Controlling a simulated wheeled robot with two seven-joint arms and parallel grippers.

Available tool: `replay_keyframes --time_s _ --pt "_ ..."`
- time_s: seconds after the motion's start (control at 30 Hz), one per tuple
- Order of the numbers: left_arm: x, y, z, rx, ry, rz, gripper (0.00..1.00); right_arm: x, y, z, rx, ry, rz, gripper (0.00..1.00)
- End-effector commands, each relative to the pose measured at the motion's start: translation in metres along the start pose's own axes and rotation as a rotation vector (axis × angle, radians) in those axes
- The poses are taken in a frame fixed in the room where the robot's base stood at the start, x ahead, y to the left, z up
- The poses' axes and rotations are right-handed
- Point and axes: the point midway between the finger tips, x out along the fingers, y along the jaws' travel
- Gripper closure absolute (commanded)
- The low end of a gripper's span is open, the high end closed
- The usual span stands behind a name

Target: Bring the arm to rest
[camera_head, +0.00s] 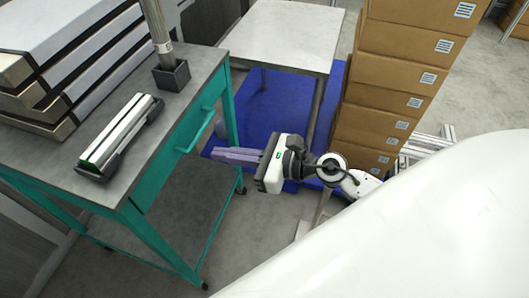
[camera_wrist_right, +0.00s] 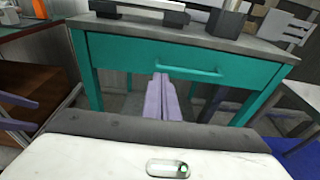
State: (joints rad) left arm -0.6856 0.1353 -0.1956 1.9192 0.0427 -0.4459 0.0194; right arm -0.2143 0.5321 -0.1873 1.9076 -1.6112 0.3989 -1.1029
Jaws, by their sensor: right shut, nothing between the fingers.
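My right gripper (camera_head: 218,154) is in the middle of the head view, its purple fingers pointing left toward the teal workbench (camera_head: 178,157). The fingers are together with nothing between them. In the right wrist view the shut fingers (camera_wrist_right: 161,80) point at the front of the teal workbench, below its drawer handle (camera_wrist_right: 190,73). The gripper is empty and appears clear of the bench. My left gripper is not in the head view.
The bench top holds a metallic bar-like device (camera_head: 121,135) and a stack of flat cases (camera_head: 75,45). A white-topped table (camera_head: 285,35) stands behind the gripper, over a blue surface (camera_head: 285,95). Stacked cardboard boxes (camera_head: 395,68) rise at the right. Bare floor (camera_head: 250,230) lies below.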

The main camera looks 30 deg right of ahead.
Motion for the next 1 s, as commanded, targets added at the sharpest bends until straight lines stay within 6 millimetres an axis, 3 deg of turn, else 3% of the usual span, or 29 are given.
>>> replay_keyframes --time_s 0.1,0.3,0.5,0.77,0.87,0.97,1.0 --pt "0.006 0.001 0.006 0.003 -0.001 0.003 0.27 -0.029 0.002 -0.005 -0.002 0.006 0.005 1.00" --pt "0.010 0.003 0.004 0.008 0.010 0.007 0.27 -0.061 0.001 -0.004 0.001 0.004 0.002 1.00" --pt "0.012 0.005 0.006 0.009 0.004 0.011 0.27 -0.076 0.001 -0.002 -0.001 0.003 0.003 1.00" --pt "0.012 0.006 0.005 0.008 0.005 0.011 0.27 -0.078 0.001 0.000 0.004 0.001 0.002 1.00" --pt "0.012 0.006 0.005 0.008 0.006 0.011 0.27 -0.077 0.000 -0.001 0.102 -0.023 -0.018 1.00" --pt "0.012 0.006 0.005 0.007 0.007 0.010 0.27 -0.077 -0.004 -0.004 0.402 -0.094 -0.080 1.00" --pt "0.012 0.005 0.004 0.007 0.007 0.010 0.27 -0.077 -0.008 -0.008 0.582 -0.136 -0.117 1.00"
